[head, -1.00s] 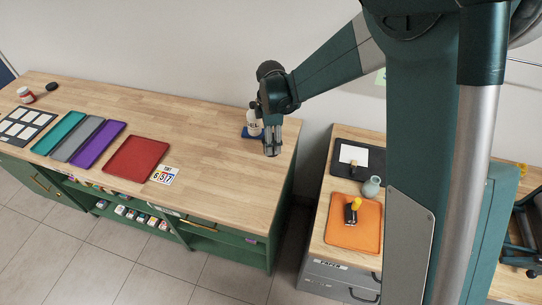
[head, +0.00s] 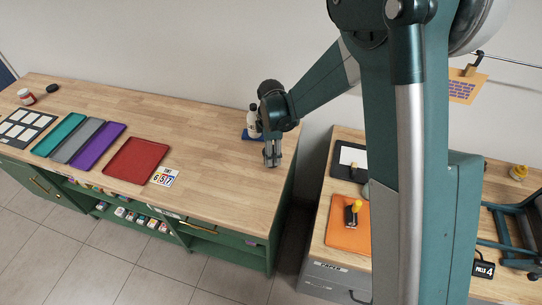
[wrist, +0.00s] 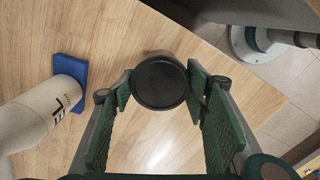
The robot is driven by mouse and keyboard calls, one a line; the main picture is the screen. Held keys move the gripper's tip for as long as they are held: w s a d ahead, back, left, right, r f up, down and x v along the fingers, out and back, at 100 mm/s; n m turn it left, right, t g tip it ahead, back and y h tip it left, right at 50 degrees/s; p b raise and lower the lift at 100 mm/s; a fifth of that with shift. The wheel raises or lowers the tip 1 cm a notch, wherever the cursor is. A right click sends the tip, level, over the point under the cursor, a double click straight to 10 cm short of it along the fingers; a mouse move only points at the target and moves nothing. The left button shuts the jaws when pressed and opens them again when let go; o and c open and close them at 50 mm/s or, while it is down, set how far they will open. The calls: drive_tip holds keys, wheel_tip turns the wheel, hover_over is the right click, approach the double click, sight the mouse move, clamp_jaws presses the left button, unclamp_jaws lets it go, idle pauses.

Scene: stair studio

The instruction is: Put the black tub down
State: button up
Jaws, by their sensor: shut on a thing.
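The black tub (wrist: 160,82) shows in the wrist view as a round, dark shape between my fingers. My gripper (wrist: 160,88) is shut on the tub, with a green pad on each side. In the head view my gripper (head: 271,160) points down over the right end of the long wooden worktop (head: 215,130). The tub is too small or hidden to make out there. I cannot tell whether its base touches the wood.
A white bottle (wrist: 38,112) stands at the blue pad (wrist: 72,66), left of the tub in the wrist view. A red tray (head: 137,160) and a number card (head: 164,177) lie farther left. The worktop's right edge is close to my gripper.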

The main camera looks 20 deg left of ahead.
drive_tip(key=shift+f, duration=0.85)
drive_tip(key=shift+f, duration=0.2)
drive_tip(key=o, duration=0.9)
drive_tip(key=shift+o, duration=0.2)
drive_tip(key=shift+r, duration=0.25)
drive_tip(key=shift+r, duration=5.95)
